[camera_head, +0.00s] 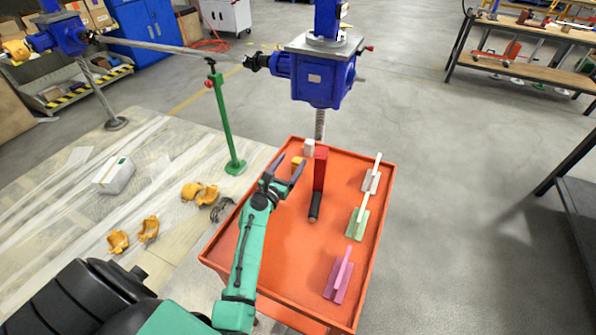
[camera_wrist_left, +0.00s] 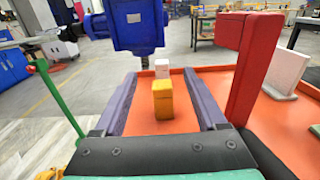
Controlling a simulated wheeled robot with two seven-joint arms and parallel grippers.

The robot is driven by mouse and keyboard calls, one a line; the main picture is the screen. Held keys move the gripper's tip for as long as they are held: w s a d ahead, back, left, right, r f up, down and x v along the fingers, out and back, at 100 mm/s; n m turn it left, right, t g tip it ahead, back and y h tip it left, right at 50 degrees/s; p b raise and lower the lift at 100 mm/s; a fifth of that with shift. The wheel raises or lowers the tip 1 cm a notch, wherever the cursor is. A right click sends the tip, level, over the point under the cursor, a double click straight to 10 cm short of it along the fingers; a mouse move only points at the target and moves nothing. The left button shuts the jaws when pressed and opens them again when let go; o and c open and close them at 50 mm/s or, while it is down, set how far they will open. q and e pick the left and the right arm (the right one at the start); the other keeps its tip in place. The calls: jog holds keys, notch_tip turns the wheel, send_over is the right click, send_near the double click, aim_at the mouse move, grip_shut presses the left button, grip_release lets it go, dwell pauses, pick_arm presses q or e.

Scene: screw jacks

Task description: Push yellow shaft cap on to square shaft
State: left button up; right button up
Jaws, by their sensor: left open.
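A small yellow block, which looks like the shaft cap (camera_head: 297,162), sits at the far left of the orange cart top. In the left wrist view the yellow cap (camera_wrist_left: 162,100) lies ahead, between the lines of my two fingers. My left gripper (camera_head: 286,170) is open and empty, just short of the cap and pointing at it. A blue screw jack gearbox (camera_head: 322,78) stands beyond the cart's far edge; it also shows in the left wrist view (camera_wrist_left: 137,25). I cannot make out clearly which stub on it is the square shaft. My right gripper is not in view.
A white block (camera_head: 309,147) stands behind the cap. A red mallet (camera_head: 320,168) with a black handle is close on the right, beside my right-hand finger in the left wrist view (camera_wrist_left: 255,65). White, green and pink holders (camera_head: 341,275) line the orange cart's right side. A green stand (camera_head: 225,125) is left.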

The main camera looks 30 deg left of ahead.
aim_at(295, 166)
pick_arm(q)
notch_tip(295, 166, down, 5)
jog(key=b, duration=0.3)
jog(key=shift+f, duration=0.2)
jog(key=shift+w+r+p, duration=0.3)
jog(key=shift+w+r, duration=0.35)
jog(key=shift+w, duration=0.35)
jog(key=w+b, duration=0.1)
jog(key=w, duration=0.1)
jog(key=w+b, duration=0.1)
jog(key=w, duration=0.2)
jog(key=shift+w+a+f, duration=0.1)
jog(key=shift+w+a, duration=0.1)
jog(key=shift+w, duration=0.3)
jog(key=shift+s, duration=0.1)
jog(key=shift+c, duration=0.9)
grip_shut()
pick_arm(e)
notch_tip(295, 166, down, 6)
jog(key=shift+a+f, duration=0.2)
